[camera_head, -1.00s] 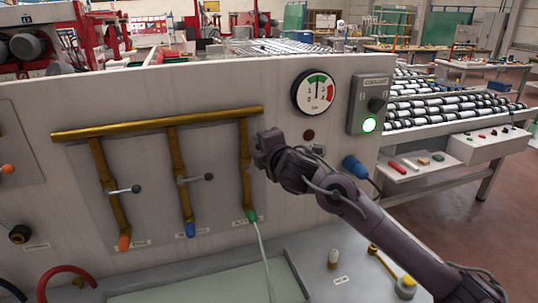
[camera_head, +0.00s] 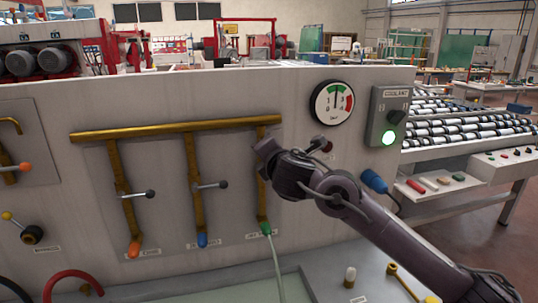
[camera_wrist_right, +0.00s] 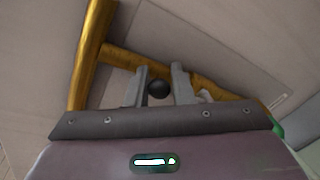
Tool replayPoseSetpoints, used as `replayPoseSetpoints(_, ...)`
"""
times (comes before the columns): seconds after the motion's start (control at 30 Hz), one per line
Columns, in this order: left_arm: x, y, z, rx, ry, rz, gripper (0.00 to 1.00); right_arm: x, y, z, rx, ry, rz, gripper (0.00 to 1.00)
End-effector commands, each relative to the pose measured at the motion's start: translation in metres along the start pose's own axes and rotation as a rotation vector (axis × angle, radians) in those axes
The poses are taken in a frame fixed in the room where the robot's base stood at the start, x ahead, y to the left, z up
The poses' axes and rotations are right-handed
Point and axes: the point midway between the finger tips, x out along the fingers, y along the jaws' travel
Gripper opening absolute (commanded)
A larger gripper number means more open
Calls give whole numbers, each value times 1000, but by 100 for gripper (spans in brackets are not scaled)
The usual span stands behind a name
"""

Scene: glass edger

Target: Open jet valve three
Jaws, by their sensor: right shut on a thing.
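Three brass drop pipes hang from a brass header (camera_head: 175,128) on the panel. The left one carries a sideways lever (camera_head: 137,194) and ends in an orange tip; the middle one has a similar sideways lever (camera_head: 211,186) and a blue tip. The right pipe (camera_head: 262,198) ends in a green tip (camera_head: 266,229) with a pale hose. My right gripper (camera_head: 263,153) is at this pipe and hides its lever in the head view. In the right wrist view my right gripper (camera_wrist_right: 159,76) is shut on the lever, its dark ball knob (camera_wrist_right: 158,89) showing between the fingers. My left gripper is out of view.
A pressure gauge (camera_head: 332,102) and a coolant switch box (camera_head: 387,115) with a lit green lamp are right of the pipes. A bypass valve (camera_head: 33,234) is at the left.

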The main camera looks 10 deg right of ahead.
Motion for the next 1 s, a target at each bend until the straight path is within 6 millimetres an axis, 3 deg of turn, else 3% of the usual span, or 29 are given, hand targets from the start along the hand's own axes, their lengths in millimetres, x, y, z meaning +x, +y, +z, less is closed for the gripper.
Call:
replayPoseSetpoints(0.03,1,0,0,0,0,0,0,1,-8,-14,-16,22,-13,0)
replayPoseSetpoints(0.23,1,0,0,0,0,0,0,1,-8,-14,-16,22,-13,0)
replayPoseSetpoints(0.27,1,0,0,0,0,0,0,1,-8,-14,-16,22,-13,25)
replayPoseSetpoints(0.43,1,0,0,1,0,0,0,1,-8,-12,-16,20,-12,47)
replayPoseSetpoints(0.83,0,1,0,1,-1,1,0,0,-5,-7,-11,12,-9,48)
replayPoseSetpoints(1.0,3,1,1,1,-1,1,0,-15,-6,-8,-10,14,-7,48)
